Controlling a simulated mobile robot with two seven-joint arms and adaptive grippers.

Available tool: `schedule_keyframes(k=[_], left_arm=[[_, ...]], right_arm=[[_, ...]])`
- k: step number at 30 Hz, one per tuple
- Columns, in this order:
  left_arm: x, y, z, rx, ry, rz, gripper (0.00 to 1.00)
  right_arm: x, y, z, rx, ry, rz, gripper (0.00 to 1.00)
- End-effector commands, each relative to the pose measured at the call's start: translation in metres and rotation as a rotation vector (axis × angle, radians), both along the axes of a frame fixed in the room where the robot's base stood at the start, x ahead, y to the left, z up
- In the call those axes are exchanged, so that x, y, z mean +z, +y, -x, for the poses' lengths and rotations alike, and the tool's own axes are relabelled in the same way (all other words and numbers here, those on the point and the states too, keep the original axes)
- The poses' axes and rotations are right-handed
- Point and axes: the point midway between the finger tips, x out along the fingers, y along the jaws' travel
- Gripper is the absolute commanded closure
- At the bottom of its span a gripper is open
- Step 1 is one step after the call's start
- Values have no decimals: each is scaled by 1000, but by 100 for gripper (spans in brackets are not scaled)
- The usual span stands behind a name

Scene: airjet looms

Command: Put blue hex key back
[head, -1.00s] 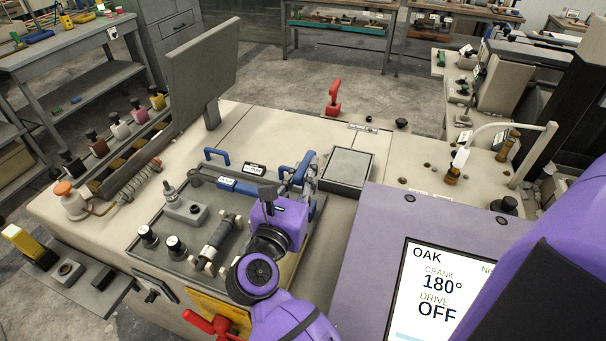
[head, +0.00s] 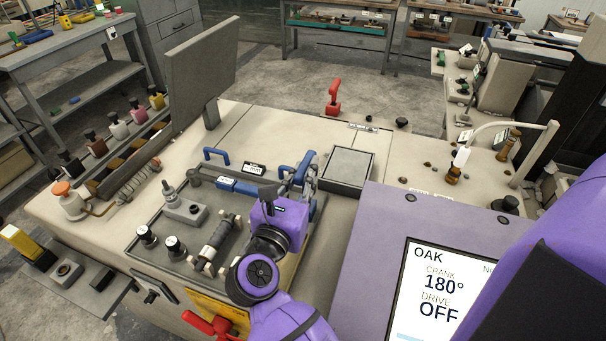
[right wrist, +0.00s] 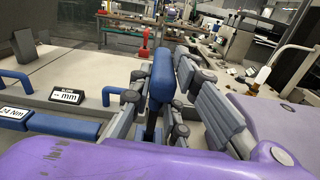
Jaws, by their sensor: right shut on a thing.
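The blue hex key (right wrist: 163,78) shows in the right wrist view as a thick blue handle held upright between grey fingers, with a dark shaft below it. My right gripper (right wrist: 160,100) is shut on it. In the head view my right gripper (head: 296,182) is over the right end of the tool tray on the machine top, and a blue part of the key (head: 309,157) shows at its fingers. The lower end of the key is hidden by my gripper. My left gripper is not in view.
A blue-gripped tool (head: 238,187) marked 24 Nm lies beside a label block (head: 254,169) and a blue loop handle (head: 215,154). A square dark-topped block (head: 347,167) stands right of my gripper. The display panel (head: 432,285) reads OAK, 180°, OFF. A red lever (head: 333,97) stands behind.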

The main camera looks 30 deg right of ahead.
Motion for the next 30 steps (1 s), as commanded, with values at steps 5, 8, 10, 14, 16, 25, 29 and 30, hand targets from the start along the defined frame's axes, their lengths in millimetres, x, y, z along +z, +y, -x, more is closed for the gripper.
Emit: schedule_keyframes(k=[5, 8, 10, 14, 16, 25, 29, 30], left_arm=[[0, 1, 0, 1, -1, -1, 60], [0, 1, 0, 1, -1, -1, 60], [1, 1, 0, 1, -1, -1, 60], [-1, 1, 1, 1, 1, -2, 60], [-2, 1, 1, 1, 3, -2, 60], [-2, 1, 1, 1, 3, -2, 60], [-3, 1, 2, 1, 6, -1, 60], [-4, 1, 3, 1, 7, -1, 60]], right_arm=[[1, 0, 0, 0, -2, 1, 100], [1, 0, 0, 1, -2, 1, 100], [1, 0, 0, 1, -2, 1, 100], [1, 0, 0, 0, -1, 0, 100], [0, 0, 0, 0, -1, 0, 100], [1, 0, 0, 1, -3, 2, 100], [0, 0, 0, 1, -1, 2, 100], [-1, 0, 0, 1, -1, 2, 100]])
